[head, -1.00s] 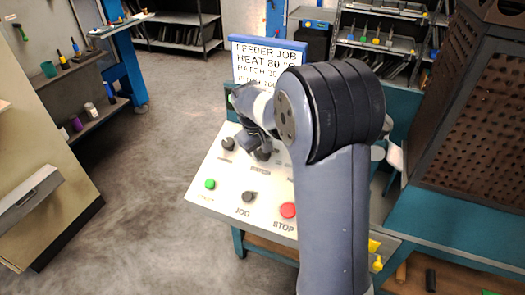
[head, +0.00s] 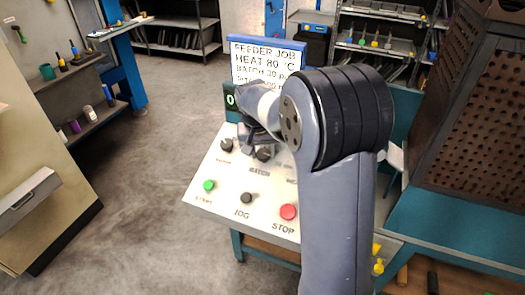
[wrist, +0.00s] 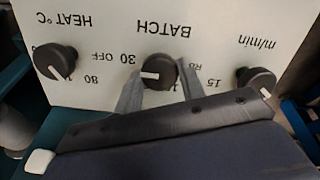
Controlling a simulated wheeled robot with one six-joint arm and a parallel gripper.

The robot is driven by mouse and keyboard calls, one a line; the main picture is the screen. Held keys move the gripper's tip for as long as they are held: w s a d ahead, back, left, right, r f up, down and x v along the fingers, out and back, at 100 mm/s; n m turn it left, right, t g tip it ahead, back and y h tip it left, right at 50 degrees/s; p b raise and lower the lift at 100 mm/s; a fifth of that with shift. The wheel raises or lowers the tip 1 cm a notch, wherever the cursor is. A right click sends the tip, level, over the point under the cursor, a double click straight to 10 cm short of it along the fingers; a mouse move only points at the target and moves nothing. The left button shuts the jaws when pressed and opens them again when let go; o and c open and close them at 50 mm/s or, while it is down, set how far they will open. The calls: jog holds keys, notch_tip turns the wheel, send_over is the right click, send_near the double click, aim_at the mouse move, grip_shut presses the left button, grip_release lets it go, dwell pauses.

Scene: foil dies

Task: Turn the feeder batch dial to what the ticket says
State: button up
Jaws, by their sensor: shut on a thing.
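The ticket (head: 262,62) stands behind the panel in the head view and reads FEEDER JOB, HEAT 80 °C, BATCH 30; its lower line is partly hidden by my arm. The black BATCH dial (wrist: 159,70) is in the middle of the wrist view, where the panel appears upside down. Its white pointer mark points left, close to the 30 (wrist: 129,58). My gripper (wrist: 160,84) has one finger on each side of the dial and is shut on it. In the head view my gripper (head: 258,136) partly covers the dial.
The HEAT dial (wrist: 54,62) and the m/min dial (wrist: 256,80) flank the BATCH dial. A perforated cabinet (head: 470,110) stands at right.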

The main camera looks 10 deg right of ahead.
dwell(0.4)
jog(key=o, duration=1)
jog(key=v, duration=1)
jog(key=shift+s+a+r, duration=0.15)
jog(key=shift+r, duration=0.2)
jog(key=shift+f, duration=0.1)
jog(key=x, duration=1)
jog(key=shift+f, duration=0.35)
